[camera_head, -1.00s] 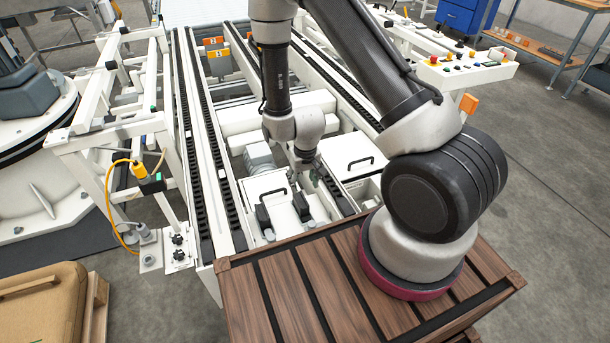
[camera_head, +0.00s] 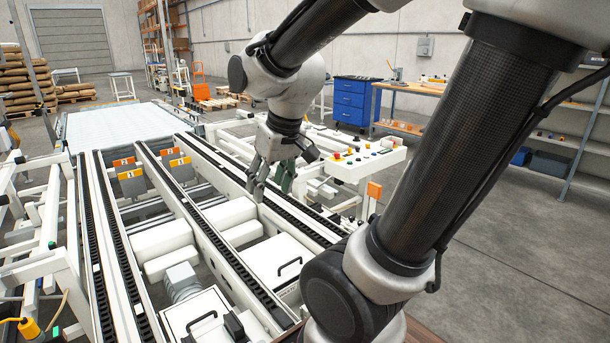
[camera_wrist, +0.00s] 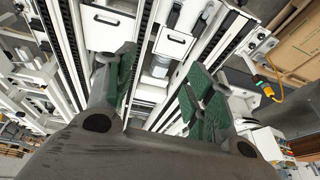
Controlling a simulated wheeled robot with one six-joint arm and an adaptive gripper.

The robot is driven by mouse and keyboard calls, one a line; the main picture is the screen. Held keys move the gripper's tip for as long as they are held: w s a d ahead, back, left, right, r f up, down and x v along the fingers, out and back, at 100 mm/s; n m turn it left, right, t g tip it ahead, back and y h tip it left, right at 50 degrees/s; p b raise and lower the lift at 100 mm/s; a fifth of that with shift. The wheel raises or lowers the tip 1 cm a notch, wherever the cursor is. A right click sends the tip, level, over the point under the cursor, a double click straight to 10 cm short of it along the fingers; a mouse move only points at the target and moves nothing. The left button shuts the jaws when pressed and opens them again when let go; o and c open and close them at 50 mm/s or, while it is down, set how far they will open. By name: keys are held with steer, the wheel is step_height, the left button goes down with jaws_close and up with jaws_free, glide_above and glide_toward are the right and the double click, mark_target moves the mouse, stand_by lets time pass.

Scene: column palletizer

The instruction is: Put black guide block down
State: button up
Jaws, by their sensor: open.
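My gripper (camera_head: 270,183) is open and raised above the white conveyor rails in the middle of the head view. Nothing is between its fingers. In the wrist view, its green-padded fingers (camera_wrist: 165,85) stand wide apart, with the conveyor machinery beyond them. A small black block (camera_head: 233,325) sits at the bottom of the head view, on or beside the white handled cover (camera_head: 193,311).
Long white rails with black chains (camera_head: 205,232) run through the conveyor. Orange-tagged grey stops (camera_head: 130,181) stand between them. A control panel (camera_head: 362,160) with coloured buttons is right of my gripper. A blue drawer cabinet (camera_head: 357,101) and workbench (camera_head: 410,90) stand behind. Open floor lies at right.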

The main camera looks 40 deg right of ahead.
steer(key=s+d+r, duration=0.2)
steer(key=s+r, duration=0.2)
steer(key=s, duration=0.4)
steer(key=shift+s+d+h, duration=0.25)
steer(key=shift+d+h, duration=0.05)
steer(key=shift+h, duration=0.1)
stand_by(0.4)
